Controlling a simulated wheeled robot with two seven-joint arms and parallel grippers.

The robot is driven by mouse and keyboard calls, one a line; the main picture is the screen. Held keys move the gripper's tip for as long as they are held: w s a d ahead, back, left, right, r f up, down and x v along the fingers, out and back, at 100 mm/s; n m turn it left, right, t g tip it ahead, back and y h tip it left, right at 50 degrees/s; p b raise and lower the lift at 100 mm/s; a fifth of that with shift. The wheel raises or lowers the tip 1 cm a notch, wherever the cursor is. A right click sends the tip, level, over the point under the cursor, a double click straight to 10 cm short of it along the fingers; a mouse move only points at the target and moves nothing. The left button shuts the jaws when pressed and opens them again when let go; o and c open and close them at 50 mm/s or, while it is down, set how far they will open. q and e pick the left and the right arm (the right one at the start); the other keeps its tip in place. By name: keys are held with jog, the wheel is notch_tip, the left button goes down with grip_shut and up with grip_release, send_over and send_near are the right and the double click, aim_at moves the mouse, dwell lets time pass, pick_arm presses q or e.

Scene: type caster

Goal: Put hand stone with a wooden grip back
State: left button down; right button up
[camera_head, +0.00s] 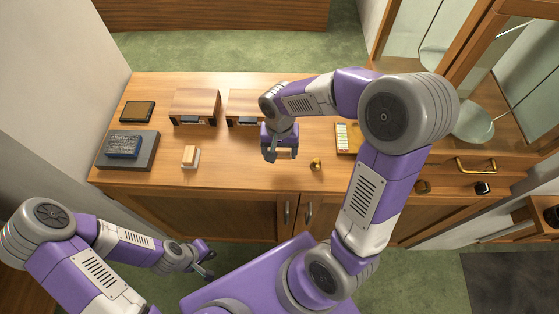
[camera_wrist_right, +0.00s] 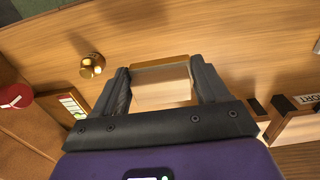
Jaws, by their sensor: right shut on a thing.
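A small block with a wooden top on a white base (camera_head: 190,157), which fits the look of a hand stone with a wooden grip, stands on the desk left of centre. My right gripper (camera_head: 283,154) is over the desk's middle, shut on a wood-coloured block. In the right wrist view this held block (camera_wrist_right: 162,88) sits between both fingers and has a brass-coloured edge; I cannot tell its full shape. My left gripper (camera_head: 206,262) is open and empty in front of the desk, low at the left.
A grey slab (camera_head: 146,153) with a blue block on it and a dark tray (camera_head: 137,111) are at the left. Two wooden boxes (camera_head: 195,104) stand at the back. A brass knob (camera_head: 316,163) is right of my right gripper. The front left desk top is clear.

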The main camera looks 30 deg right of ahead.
aim_at(280, 154)
notch_tip(280, 154, down, 5)
jog(key=shift+f+b, duration=0.2)
jog(key=shift+b, duration=0.35)
jog(key=shift+r, duration=0.1)
jog(key=shift+f, duration=0.25)
jog(key=o, duration=0.9)
jog(key=shift+r, duration=0.15)
jog(key=shift+r, duration=0.25)
notch_tip(280, 154, up, 12)
jog(key=p, duration=0.3)
jog(key=shift+f, duration=0.15)
